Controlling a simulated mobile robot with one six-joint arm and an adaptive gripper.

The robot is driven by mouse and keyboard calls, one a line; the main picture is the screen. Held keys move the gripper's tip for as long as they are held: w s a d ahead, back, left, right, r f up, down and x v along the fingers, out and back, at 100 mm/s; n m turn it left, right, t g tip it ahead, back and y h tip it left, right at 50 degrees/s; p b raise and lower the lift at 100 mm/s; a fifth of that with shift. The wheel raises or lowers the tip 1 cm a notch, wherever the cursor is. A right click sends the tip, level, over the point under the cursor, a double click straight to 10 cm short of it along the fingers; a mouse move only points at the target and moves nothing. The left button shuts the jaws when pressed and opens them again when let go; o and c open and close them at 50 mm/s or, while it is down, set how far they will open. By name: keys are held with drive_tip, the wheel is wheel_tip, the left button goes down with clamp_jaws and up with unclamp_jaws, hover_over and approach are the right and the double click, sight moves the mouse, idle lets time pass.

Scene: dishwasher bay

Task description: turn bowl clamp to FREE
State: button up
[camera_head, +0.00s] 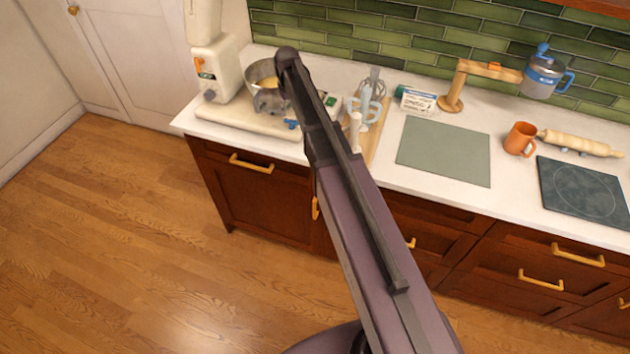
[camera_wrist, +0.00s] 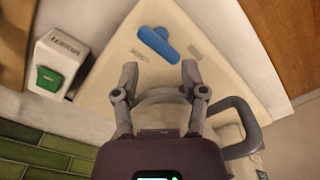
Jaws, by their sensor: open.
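The bowl clamp is a blue lever (camera_wrist: 157,43) on the mixer's cream base (camera_wrist: 225,65). In the wrist view it lies slantwise, from upper left to lower right. Small markings sit on both sides of it, too blurred to read. The blue lever also shows at the front of the base in the head view (camera_head: 292,124). My gripper (camera_wrist: 160,72) is open and empty, its two fingertips apart just below the lever in the wrist view. I see no contact with the lever. The metal bowl (camera_head: 262,72) sits on the base, partly hidden by my arm.
In the wrist view a white box with a green switch (camera_wrist: 49,79) stands left of my gripper, and a grey curved handle (camera_wrist: 245,125) lies close on the right. The mixer body (camera_head: 216,70) stands left of the bowl. A whisk holder (camera_head: 367,105) and mat (camera_head: 444,150) are further right.

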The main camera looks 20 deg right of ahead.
sight(291, 120)
drive_tip(key=shift+r+p, duration=4.85)
drive_tip(key=shift+r, duration=0.3)
drive_tip(key=s+f+b, duration=0.4)
drive_tip(key=s, duration=0.6)
drive_tip(key=s+f+m+b, duration=0.1)
drive_tip(key=s+f+b, duration=0.4)
drive_tip(key=s, duration=0.5)
drive_tip(key=s+f+b, duration=0.5)
drive_tip(key=s, duration=0.5)
drive_tip(key=shift+a+f+m, duration=0.2)
drive_tip(key=shift+m, duration=0.2)
